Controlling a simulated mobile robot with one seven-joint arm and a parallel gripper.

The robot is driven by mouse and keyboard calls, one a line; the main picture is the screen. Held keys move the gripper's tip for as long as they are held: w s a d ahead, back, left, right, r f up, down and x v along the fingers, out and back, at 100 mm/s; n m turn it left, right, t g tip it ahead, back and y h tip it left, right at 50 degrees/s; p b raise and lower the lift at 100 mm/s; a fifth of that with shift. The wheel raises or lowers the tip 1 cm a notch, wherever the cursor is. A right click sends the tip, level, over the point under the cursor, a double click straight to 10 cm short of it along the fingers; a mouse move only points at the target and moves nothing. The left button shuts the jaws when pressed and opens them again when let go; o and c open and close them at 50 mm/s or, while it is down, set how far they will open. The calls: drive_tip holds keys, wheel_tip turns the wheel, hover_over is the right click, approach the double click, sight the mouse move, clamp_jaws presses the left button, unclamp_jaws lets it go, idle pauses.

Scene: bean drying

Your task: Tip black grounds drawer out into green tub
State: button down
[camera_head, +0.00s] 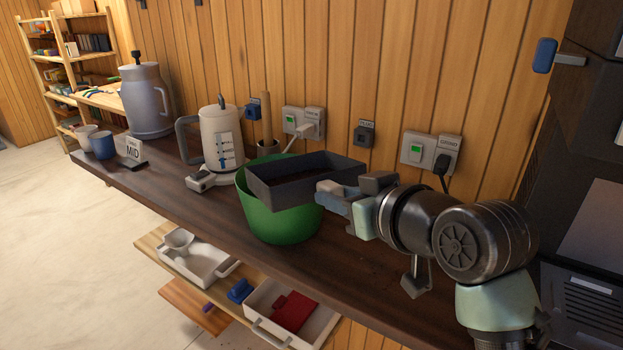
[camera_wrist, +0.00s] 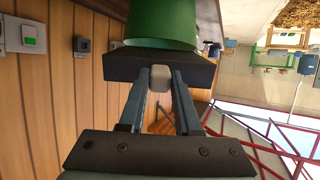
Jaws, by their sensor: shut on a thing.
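The black grounds drawer (camera_head: 305,178) is an open-topped dark box above the green tub (camera_head: 280,222). It looks roughly level, and I cannot see what is in it. My gripper (camera_head: 345,194) is shut on the drawer's right end in the head view. In the wrist view my gripper (camera_wrist: 161,80) has its two fingers closed on a pale grey grip on the black drawer (camera_wrist: 188,66). The green tub (camera_wrist: 162,20) shows beyond the drawer there. In the head view the tub stands on the dark counter, its rim partly hidden by the drawer.
A white kettle (camera_head: 222,140) stands left of the tub on the dark counter (camera_head: 378,300). A grey urn (camera_head: 146,100), two mugs and a MID card (camera_head: 132,150) are farther left. Sockets and plugs (camera_head: 431,152) line the wooden wall. White trays (camera_head: 192,262) sit on a lower shelf.

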drive_tip(key=shift+w+a+r+g+h+p, duration=0.15)
drive_tip(key=shift+r+g+p, duration=0.1)
drive_tip(key=shift+r+p, duration=0.55)
drive_tip(key=shift+d+r+g+h+p, duration=0.1)
drive_tip(key=shift+r+g+p, duration=0.2)
drive_tip(key=shift+p, duration=0.75)
drive_tip(key=shift+w+a+r+g+h+p, duration=0.1)
drive_tip(key=shift+r+g+h+p, duration=0.05)
drive_tip(key=shift+r+p, duration=0.65)
drive_tip(key=shift+p, duration=0.65)
drive_tip(key=shift+f, duration=0.15)
drive_tip(key=shift+w+r+g+p, duration=0.2)
drive_tip(key=shift+r+g+p, duration=0.4)
drive_tip(key=shift+p, duration=0.6)
drive_tip(key=p, duration=0.1)
drive_tip(key=r+p, duration=0.1)
drive_tip(key=p, duration=0.1)
drive_tip(key=w+r+g+h+p, duration=0.1)
drive_tip(key=p, duration=0.1)
drive_tip(key=shift+a+r, duration=0.15)
drive_tip(key=shift+a, duration=0.15)
drive_tip(key=shift+w+p, duration=0.1)
drive_tip(key=shift+p, duration=0.4)
